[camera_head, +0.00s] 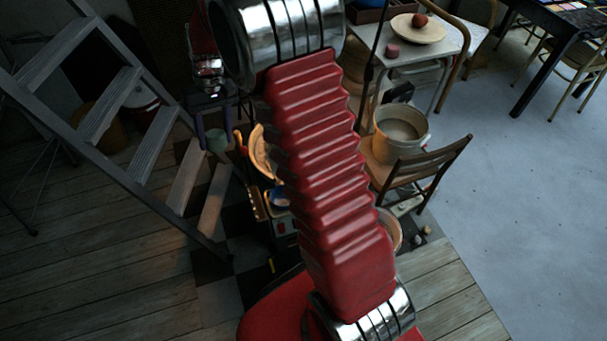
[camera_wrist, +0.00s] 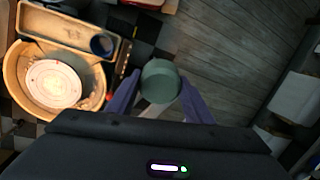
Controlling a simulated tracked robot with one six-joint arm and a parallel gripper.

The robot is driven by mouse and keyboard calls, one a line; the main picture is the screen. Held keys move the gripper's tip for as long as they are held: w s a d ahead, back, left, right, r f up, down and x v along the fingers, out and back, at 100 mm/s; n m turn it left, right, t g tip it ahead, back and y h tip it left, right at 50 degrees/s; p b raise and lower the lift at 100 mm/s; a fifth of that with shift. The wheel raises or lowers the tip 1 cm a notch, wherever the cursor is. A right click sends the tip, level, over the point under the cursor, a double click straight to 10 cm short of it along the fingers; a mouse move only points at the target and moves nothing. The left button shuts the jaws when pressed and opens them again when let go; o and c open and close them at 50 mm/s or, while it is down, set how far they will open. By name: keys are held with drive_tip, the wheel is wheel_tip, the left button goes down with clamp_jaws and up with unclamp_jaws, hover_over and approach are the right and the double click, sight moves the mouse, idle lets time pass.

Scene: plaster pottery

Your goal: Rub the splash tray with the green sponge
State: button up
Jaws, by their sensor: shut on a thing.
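My gripper (camera_head: 216,141) is shut on the green sponge (camera_wrist: 160,82), a rounded grey-green block between its two purple fingers. The sponge also shows in the head view (camera_head: 217,142). In the wrist view (camera_wrist: 160,85) my gripper is near the middle of the picture. The splash tray (camera_wrist: 14,82) is a cream, round-walled basin around a pale wheel disc (camera_wrist: 53,83). It lies left of the sponge in the wrist view, with a visible gap between them. In the head view the tray (camera_head: 259,154) is right of the sponge, partly hidden behind my red arm.
A blue cup (camera_wrist: 101,44) stands on the ledge beside the tray. A metal stepladder (camera_head: 150,145) stands left of my gripper. A wooden chair (camera_head: 425,165) and a bucket (camera_head: 401,128) stand right of my arm. Plank floor at the lower left is clear.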

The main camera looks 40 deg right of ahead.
drive_tip(key=w+d+f+t+h, duration=0.1)
drive_tip(key=d+f, duration=0.6)
drive_tip(key=f, duration=0.2)
drive_tip(key=w+d+f, duration=0.1)
drive_tip(key=d+f, duration=0.5)
drive_tip(key=f, duration=0.3)
drive_tip(key=s+d+f, duration=0.3)
drive_tip(key=d+f, duration=0.3)
drive_tip(key=f, duration=0.2)
drive_tip(key=s+d+f+t+h, duration=0.1)
drive_tip(key=s+d+f, duration=0.2)
drive_tip(key=d+f, duration=0.3)
wheel_tip(320, 180, down, 3)
drive_tip(key=shift+d+r+t, duration=0.1)
drive_tip(key=shift+d+t, duration=0.2)
drive_tip(key=shift+d, duration=0.05)
drive_tip(key=shift+f, duration=2.55)
drive_tip(key=shift+w+a, duration=0.1)
